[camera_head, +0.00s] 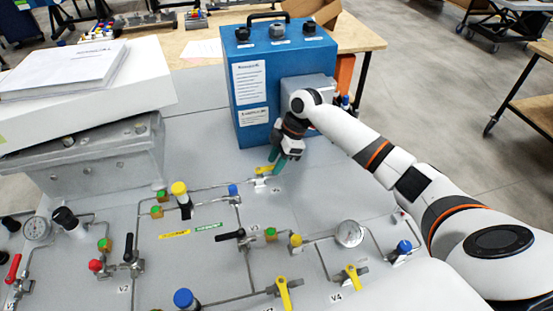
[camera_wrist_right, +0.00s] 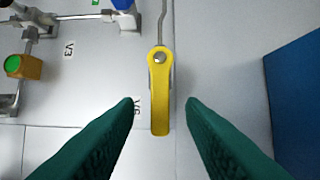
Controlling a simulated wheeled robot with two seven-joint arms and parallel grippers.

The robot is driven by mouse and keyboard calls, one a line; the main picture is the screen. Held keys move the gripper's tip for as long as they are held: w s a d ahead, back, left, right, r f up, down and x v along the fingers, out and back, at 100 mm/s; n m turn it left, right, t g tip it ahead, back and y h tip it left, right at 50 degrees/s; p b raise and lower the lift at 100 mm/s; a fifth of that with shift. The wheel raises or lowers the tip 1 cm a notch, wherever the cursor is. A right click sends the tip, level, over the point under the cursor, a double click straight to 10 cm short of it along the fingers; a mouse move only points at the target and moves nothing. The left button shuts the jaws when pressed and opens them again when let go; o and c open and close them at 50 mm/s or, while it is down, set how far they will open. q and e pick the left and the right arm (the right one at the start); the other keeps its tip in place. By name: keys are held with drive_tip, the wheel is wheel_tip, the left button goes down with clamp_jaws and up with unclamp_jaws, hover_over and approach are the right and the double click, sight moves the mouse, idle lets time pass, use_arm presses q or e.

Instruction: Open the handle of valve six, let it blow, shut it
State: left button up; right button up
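The yellow lever handle of valve six (camera_head: 264,170) is at the far end of the grey panel, by the blue box. In the right wrist view the yellow handle (camera_wrist_right: 160,95) points toward me, roughly in line with the thin pipe above it. The V6 label (camera_wrist_right: 137,106) beside it is partly covered. My right gripper (camera_head: 280,166) is open, its green fingers (camera_wrist_right: 160,104) on either side of the handle's free end, with gaps on both sides. I cannot tell how high the fingertips are above the handle. My left gripper is not in view.
The blue box (camera_head: 280,75) stands close behind my right gripper. A grey case (camera_head: 95,165) with papers on top is at the left. Other valves, including a black lever (camera_head: 232,235) and yellow levers (camera_head: 284,293), pipes and gauges (camera_head: 349,233) cover the nearer panel.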

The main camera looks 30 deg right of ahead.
drive_tip(key=shift+c, duration=0.2)
